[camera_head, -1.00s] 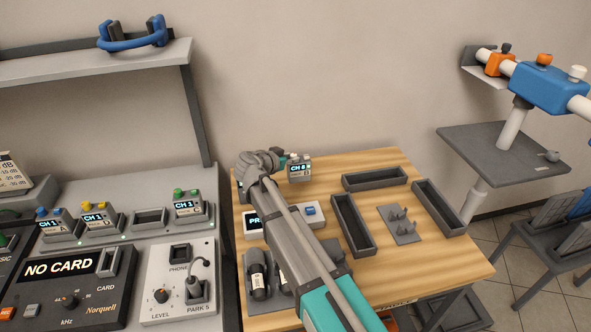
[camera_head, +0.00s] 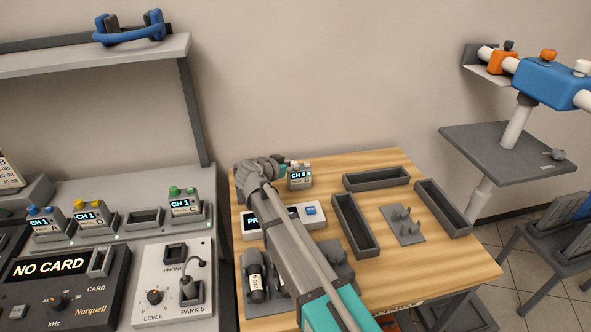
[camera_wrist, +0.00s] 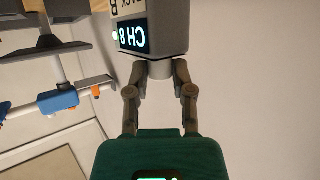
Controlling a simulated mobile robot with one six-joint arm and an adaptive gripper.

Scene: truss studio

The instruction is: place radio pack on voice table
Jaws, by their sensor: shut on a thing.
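The radio pack (camera_head: 299,178) is a small grey box with a lit "CH 8" screen and a label ending in B. In the wrist view, the pack (camera_wrist: 155,28) appears upside down at the top, between my fingers. My gripper (camera_head: 284,170) is shut on it at the back left of the wooden table (camera_head: 395,268). I cannot tell whether the pack touches the tabletop. No readable sign shows which table is the voice table. My forearm hides part of the tabletop.
Dark trays (camera_head: 375,179) and a pronged grey plate (camera_head: 403,225) stand on the table's right half. A white box with a screen (camera_head: 308,224) lies beside my arm. Left, a grey desk holds several CH 1 packs (camera_head: 96,222) and an empty slot (camera_head: 146,221).

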